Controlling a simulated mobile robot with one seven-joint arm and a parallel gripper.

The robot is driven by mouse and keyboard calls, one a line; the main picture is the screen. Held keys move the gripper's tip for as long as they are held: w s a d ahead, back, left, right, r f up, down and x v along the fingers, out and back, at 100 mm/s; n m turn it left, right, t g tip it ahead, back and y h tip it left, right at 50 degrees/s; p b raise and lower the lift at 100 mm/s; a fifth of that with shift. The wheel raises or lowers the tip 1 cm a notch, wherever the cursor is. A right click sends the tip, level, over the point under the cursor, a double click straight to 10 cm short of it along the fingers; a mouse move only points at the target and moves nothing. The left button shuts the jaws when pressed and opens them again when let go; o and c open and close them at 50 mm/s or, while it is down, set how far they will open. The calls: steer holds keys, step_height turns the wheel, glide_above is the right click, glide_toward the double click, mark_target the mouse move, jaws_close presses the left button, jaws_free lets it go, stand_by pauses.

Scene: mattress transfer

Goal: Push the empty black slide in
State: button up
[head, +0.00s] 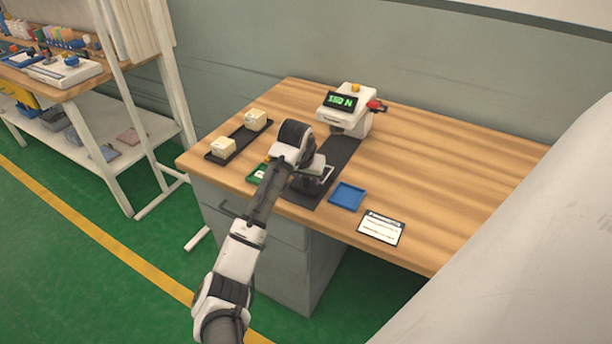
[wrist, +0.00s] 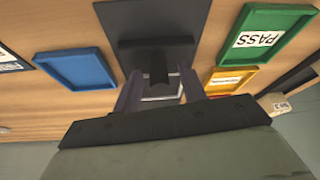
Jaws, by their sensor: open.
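The black slide (head: 303,197) lies on the wooden desk in front of a white press-like machine (head: 350,122) with a green number display. A dark strip (head: 341,152) runs between them. In the wrist view the slide (wrist: 185,22) is a bare, empty dark plate at the top, with a dark handle-like part (wrist: 157,66) at its near edge. My gripper (head: 316,180) is over the slide's front end. In the wrist view its two fingers (wrist: 160,88) are apart, one on each side of the handle; I cannot tell whether they touch it. My arm hides part of the slide in the head view.
A blue tray (head: 347,195) and a label card (head: 381,228) lie right of the slide. A green PASS tray (wrist: 283,50) and a yellow tray (wrist: 212,84) lie on its other side. A black rack (head: 239,145) holds two cream blocks. The desk's right side is clear.

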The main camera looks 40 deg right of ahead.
jaws_close()
